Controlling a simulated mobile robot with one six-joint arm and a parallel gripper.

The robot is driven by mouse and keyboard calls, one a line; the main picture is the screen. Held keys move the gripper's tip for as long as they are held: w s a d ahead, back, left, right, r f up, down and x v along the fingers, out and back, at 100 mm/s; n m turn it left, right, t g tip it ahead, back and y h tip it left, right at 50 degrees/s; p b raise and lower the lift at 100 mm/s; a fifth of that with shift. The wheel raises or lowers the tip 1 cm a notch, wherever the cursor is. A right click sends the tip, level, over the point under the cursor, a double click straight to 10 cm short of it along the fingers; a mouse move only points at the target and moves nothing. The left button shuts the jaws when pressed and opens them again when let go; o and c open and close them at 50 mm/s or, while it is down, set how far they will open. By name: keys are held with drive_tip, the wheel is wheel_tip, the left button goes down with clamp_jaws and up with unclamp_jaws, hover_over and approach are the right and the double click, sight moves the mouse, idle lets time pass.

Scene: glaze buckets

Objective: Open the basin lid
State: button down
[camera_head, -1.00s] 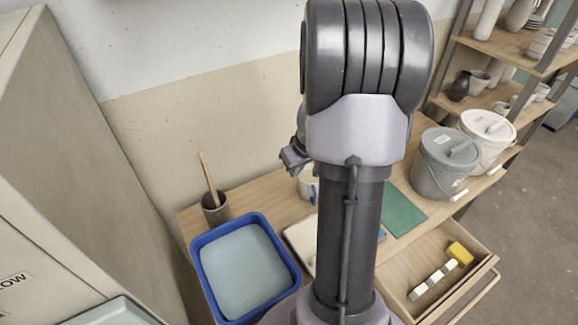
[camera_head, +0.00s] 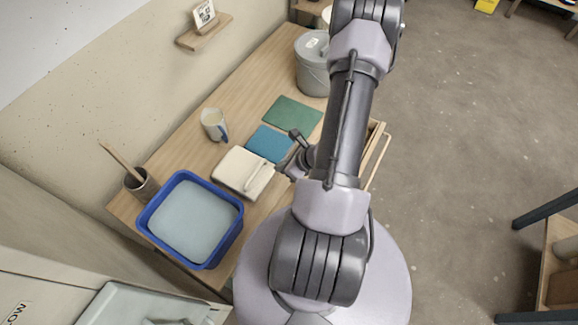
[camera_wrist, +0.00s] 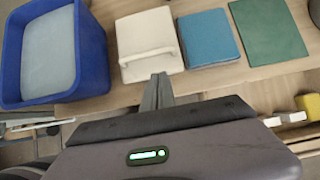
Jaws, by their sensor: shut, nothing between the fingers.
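A cream square lid-like panel (camera_head: 232,168) with a bar handle (camera_head: 257,178) along one edge lies on the wooden bench. It also shows in the wrist view (camera_wrist: 145,30), with the handle (camera_wrist: 150,56) on its near edge. I cannot see what is under it. A blue basin (camera_head: 238,221) with a pale blue-grey flat surface inside stands to its left; its wall also shows in the wrist view (camera_wrist: 93,55). My gripper (camera_wrist: 158,78) is shut and empty, just short of the handle and apart from it. In the head view the gripper (camera_head: 286,165) is right of the panel.
A blue pad (camera_head: 268,143) and a green mat (camera_head: 293,115) lie beside the panel. A mug (camera_head: 213,124), a grey lidded bucket (camera_head: 312,70) and a brown pot (camera_head: 141,186) stand on the bench. A drawer front (camera_head: 378,155) is open; a yellow block (camera_wrist: 308,103) shows there.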

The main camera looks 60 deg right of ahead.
sight(261, 171)
drive_tip(key=b+x, duration=0.2)
drive_tip(key=x, duration=0.8)
drive_tip(key=shift+w+f+b, duration=0.1)
drive_tip(key=shift+w+b, duration=0.15)
drive_tip(key=shift+b, duration=0.1)
